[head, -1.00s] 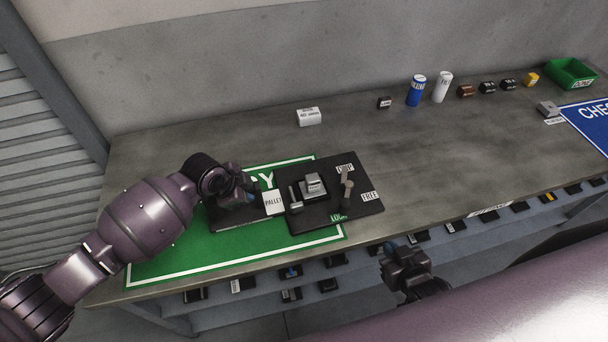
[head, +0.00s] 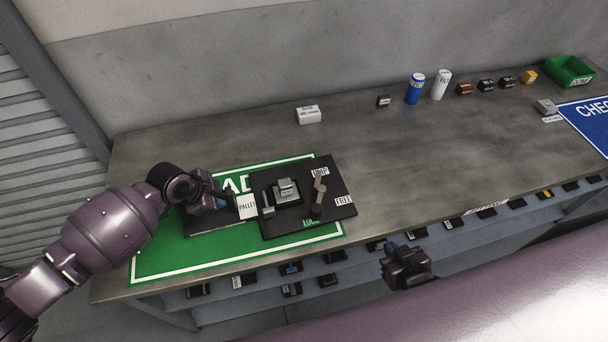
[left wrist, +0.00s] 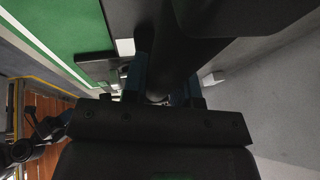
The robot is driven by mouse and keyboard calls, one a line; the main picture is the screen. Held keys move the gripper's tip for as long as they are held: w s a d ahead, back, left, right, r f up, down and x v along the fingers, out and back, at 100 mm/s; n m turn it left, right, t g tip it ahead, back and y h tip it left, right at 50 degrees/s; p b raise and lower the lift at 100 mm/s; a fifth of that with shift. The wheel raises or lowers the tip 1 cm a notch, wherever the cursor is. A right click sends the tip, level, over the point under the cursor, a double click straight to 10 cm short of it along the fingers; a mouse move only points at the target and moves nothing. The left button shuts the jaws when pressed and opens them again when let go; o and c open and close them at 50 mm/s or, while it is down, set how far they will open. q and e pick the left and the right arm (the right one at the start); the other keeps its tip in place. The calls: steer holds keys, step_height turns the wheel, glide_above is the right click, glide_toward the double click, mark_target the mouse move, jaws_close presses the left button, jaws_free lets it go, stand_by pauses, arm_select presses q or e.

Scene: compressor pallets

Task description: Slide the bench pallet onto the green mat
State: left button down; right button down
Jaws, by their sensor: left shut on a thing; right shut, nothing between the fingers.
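The bench pallet (head: 336,212) is a black plate with a white PALLET label, a grey block and a lever on it. It lies mostly over the green mat (head: 170,267), with its right end reaching past the mat's right border onto the bare bench. My left gripper (head: 222,203) is at the pallet's left side, shut on its left end; the grip itself is partly hidden. The left wrist view shows dark fingers around a dark bar and the green mat (left wrist: 60,30) at upper left. My right gripper (head: 392,250) is shut and empty in front of the bench edge.
A white box (head: 308,115) stands behind the pallet. A blue can (head: 415,89), a white can (head: 440,85), several small blocks and a green bin (head: 570,72) stand at the back right. A blue mat (head: 590,120) lies at the right. The middle of the bench is clear.

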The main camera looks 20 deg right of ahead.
arm_select(q)
steer(key=shift+s+a+f, duration=0.2)
steer(key=shift+a+f, duration=0.15)
steer(key=shift+f, duration=0.05)
steer(key=c, duration=1.2)
jaws_free()
steer(key=o, duration=0.4)
steer(key=shift+w+r, duration=0.1)
steer(key=shift+w, duration=0.05)
steer(key=shift+d+r, duration=0.1)
steer(key=shift+d, duration=0.05)
steer(key=v, duration=1.2)
